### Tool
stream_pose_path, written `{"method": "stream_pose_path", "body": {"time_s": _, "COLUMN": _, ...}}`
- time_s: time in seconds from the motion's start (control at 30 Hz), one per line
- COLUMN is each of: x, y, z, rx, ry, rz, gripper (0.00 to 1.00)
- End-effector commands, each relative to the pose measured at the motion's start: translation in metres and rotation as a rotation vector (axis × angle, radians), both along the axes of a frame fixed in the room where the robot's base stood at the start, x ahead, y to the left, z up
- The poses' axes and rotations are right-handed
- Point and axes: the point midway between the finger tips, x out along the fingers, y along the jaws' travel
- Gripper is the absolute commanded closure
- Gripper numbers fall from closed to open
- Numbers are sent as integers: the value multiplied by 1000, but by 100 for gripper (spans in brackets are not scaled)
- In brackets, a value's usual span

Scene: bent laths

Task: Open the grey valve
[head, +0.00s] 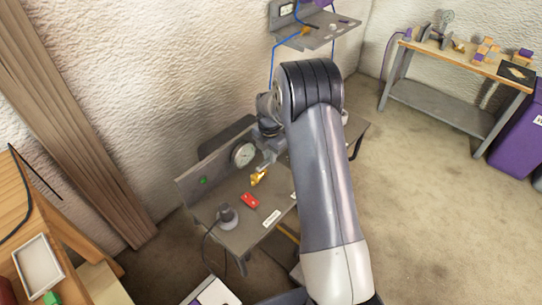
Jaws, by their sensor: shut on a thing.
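My gripper (265,165) points down over the grey bench against the wall. Its jaws are shut at a small brass-coloured fitting (259,178), which looks like the body of the grey valve. The grey handle cannot be made out apart from the grey jaws, so how far it is turned does not show. A round white-faced gauge (243,154) is on the upright panel just left of my gripper. My arm hides the right part of the bench.
A red block (250,200), a white label (271,218) and a grey knob-like object with a cable (228,215) are on the bench front. A shelf (318,37) hangs above. A workbench (462,61) and purple bin (517,135) stand right. Floor between is clear.

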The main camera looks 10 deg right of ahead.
Motion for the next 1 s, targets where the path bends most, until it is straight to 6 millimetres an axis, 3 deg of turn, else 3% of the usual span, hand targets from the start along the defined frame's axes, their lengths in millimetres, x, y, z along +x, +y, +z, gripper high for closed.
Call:
{"method": "stream_pose_path", "body": {"time_s": 0.5, "x": 1, "y": 1, "z": 0, "rx": 0, "ry": -1, "rz": 18, "gripper": 100}}
{"method": "stream_pose_path", "body": {"time_s": 0.53, "x": 1, "y": 1, "z": 0, "rx": 0, "ry": -2, "rz": 18, "gripper": 82}}
{"method": "stream_pose_path", "body": {"time_s": 0.7, "x": 1, "y": 0, "z": 0, "rx": 0, "ry": -1, "rz": 17, "gripper": 68}}
{"method": "stream_pose_path", "body": {"time_s": 0.8, "x": 1, "y": 0, "z": 0, "rx": 0, "ry": -1, "rz": 16, "gripper": 62}}
{"method": "stream_pose_path", "body": {"time_s": 1.0, "x": 1, "y": 1, "z": 1, "rx": 1, "ry": -1, "rz": 16, "gripper": 62}}
